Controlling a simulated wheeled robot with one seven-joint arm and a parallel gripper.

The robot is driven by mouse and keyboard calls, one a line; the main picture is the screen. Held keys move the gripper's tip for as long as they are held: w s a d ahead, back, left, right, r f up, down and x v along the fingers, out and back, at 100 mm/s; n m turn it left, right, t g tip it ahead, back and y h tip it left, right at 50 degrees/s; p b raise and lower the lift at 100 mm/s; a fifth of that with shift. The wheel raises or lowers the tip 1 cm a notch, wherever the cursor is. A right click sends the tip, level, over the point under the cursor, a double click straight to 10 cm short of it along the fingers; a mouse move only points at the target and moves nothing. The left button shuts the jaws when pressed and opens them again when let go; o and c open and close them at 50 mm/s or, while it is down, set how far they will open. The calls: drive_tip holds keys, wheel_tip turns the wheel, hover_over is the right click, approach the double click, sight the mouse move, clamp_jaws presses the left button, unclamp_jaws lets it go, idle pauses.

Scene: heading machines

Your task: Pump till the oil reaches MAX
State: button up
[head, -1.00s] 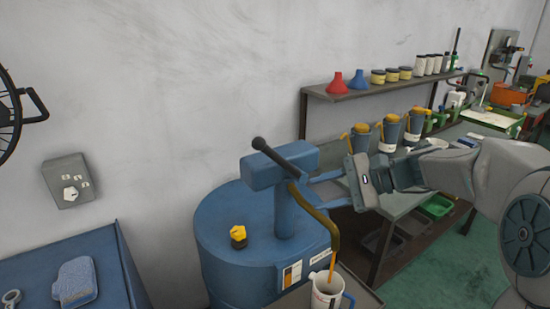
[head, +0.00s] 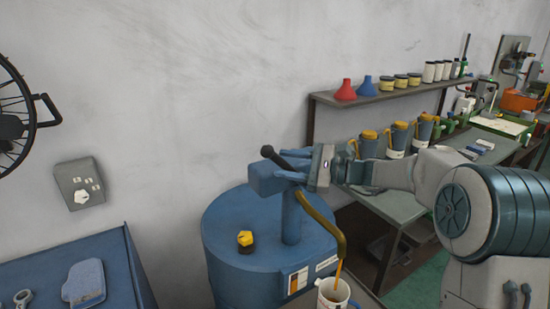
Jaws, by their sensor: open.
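A blue drum (head: 235,250) carries a blue pump head (head: 265,180) with a dark lever (head: 272,156) angled up to the left. A thin orange oil stream (head: 338,271) runs from the spout into the jug. The jug is cut off by the bottom edge, and I cannot read its oil level or MAX mark. My gripper (head: 290,165) is open at the pump head, its fingers pointing left by the lever. I cannot tell whether they touch it.
A shelf (head: 390,95) with funnels and jars hangs above a workbench (head: 400,207) holding several oil jugs at right.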

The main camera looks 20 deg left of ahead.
sight(287, 164)
drive_tip(key=a, duration=0.3)
drive_tip(key=shift+a+p, duration=0.3)
drive_tip(key=shift+a, duration=0.05)
clamp_jaws()
drive_tip(key=shift+f, duration=0.1)
